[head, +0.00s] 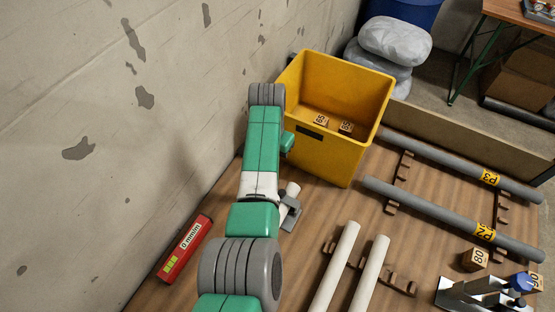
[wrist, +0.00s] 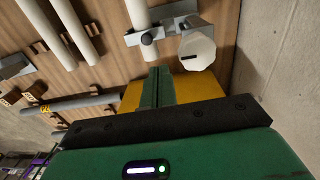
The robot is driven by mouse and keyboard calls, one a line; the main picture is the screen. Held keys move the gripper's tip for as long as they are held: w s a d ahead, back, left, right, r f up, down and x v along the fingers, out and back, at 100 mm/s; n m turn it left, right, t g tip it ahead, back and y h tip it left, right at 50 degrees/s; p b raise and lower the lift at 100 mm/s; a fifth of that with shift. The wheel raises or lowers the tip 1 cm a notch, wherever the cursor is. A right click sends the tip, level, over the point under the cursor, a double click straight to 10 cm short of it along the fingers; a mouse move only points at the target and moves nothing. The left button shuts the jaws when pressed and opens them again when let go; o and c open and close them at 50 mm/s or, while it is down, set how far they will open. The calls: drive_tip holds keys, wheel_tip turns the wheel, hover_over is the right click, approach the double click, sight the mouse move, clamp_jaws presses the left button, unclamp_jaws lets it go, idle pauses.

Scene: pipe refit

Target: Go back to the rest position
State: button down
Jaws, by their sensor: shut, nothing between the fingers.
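My gripper (wrist: 157,88) shows in the wrist view as two green fingers pressed together with nothing between them. In the head view my green and grey arm reaches up along the wall, and it hides the fingers. In the wrist view the fingers overlap the yellow bin (wrist: 187,88) behind them. A grey metal bracket (wrist: 168,34) lies just beyond the fingertips, beside a white pipe and a white round end piece (wrist: 197,51). The bracket (head: 291,212) also shows in the head view, close to the right side of my arm.
The yellow bin (head: 333,145) holds two numbered blocks and stands behind the bracket. Two white pipes (head: 345,262) and two grey pipes (head: 450,218) lie on racks to the right. A red box (head: 185,249) lies by the wall. A metal holder (head: 490,291) stands front right.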

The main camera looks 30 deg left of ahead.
drive_tip(key=w+d+r+t+y, duration=0.1)
drive_tip(key=w+r+t+y, duration=0.2)
drive_tip(key=w+r+t, duration=0.6)
drive_tip(key=d+r+t+y, duration=0.1)
drive_tip(key=d+r+t, duration=0.35)
drive_tip(key=r, duration=1.15)
drive_tip(key=s+d+r+t, duration=0.3)
drive_tip(key=s+d+r, duration=0.3)
drive_tip(key=d+r, duration=0.4)
drive_tip(key=s+d+r+t+h, duration=0.2)
drive_tip(key=s+d+r+t, duration=0.25)
drive_tip(key=s+r, duration=0.4)
drive_tip(key=s+d+r+t+h, duration=0.1)
drive_tip(key=s+d+r+t, duration=0.3)
drive_tip(key=s+r, duration=0.5)
wheel_tip(320, 180, up, 34)
drive_tip(key=s+d+p, duration=0.1)
drive_tip(key=s+p, duration=0.1)
drive_tip(key=p, duration=3.1)
drive_tip(key=shift+s+d, duration=0.2)
